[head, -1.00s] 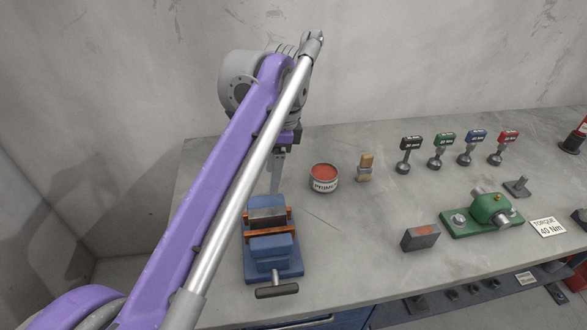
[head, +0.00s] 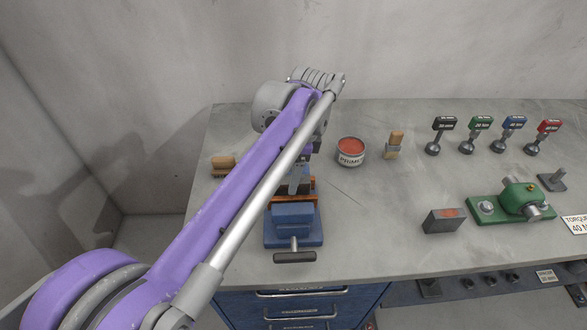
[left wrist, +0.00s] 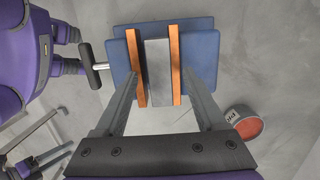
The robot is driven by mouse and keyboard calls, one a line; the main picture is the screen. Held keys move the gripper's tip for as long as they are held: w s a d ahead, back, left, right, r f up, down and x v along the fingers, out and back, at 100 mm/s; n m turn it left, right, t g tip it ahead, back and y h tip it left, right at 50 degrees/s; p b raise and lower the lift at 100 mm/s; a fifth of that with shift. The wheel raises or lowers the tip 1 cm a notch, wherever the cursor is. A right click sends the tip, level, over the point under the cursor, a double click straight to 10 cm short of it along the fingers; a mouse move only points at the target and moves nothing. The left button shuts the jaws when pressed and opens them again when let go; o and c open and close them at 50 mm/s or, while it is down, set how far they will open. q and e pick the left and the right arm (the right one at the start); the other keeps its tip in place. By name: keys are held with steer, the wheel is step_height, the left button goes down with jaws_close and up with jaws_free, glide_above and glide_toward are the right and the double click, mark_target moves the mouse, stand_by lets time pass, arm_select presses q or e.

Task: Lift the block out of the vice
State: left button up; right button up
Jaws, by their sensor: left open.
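The blue vice (head: 293,222) stands on the bench with its T-handle toward me. Its two orange-brown jaw plates and the grey block (left wrist: 158,70) between them show in the left wrist view. In the head view my gripper largely hides the block. My left gripper (head: 296,186) points down at the vice from above. In the left wrist view, the left gripper (left wrist: 160,82) is open, its fingers spread on either side of the block and jaw plates, with nothing held. I cannot tell how far the fingertips are above the vice. My right gripper is not in view.
A primer can (head: 351,152) and a brush (head: 393,146) stand right of the vice; a wooden-handled item (head: 222,165) lies left. Another grey block (head: 443,221), a green fixture (head: 512,203) and several coloured-headed tools stand farther right. The bench between can and grey block is clear.

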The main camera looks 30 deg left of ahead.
arm_select(q)
jaws_close()
steer(key=shift+s+d+r, duration=0.1)
steer(key=shift+s+d, duration=0.05)
steer(key=shift+s, duration=0.1)
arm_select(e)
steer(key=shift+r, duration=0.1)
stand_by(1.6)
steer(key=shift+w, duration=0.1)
arm_select(q)
step_height(320, 180, up, 8)
steer(key=p, duration=0.4)
steer(key=shift+p, duration=0.3)
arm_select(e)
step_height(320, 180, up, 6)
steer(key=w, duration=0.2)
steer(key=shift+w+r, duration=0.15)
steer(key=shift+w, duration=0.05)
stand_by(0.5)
